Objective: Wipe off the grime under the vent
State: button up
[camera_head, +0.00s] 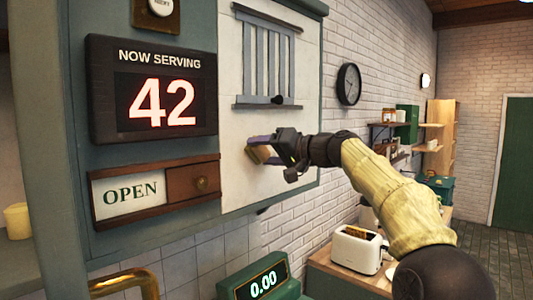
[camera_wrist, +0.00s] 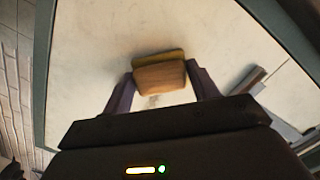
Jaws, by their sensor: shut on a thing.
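The vent (camera_head: 268,60) is a slatted grey opening on a cream panel (camera_head: 245,195). Part of the vent also shows at the right in the wrist view (camera_wrist: 250,82). My gripper (camera_head: 265,147) is at the panel, below the vent. Its purple fingers are shut on a tan block with a yellowish pad (camera_wrist: 160,76), like a sponge. The block faces the panel; I cannot tell whether it touches. Other grime is hidden or too faint to make out.
Left of the panel are a "NOW SERVING 42" display (camera_head: 152,90) and an OPEN sign (camera_head: 130,192) with a wooden slider. A green box reading 0.00 (camera_head: 262,283) and a toaster (camera_head: 357,248) stand below. A wall clock (camera_head: 348,84) hangs to the right.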

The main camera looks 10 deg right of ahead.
jog(key=shift+r+p, duration=0.4)
jog(key=shift+r, duration=0.35)
jog(key=w+d+p, duration=0.2)
jog(key=d, duration=0.1)
jog(key=shift+w+d, duration=0.1)
jog(key=shift+w, duration=0.1)
jog(key=shift+d, duration=0.1)
jog(key=shift+w+d+p, duration=0.6)
jog(key=shift+d+p, duration=0.15)
jog(key=shift+d, duration=0.05)
jog(key=shift+w+d+p, duration=0.55)
jog(key=shift+d+p, duration=0.2)
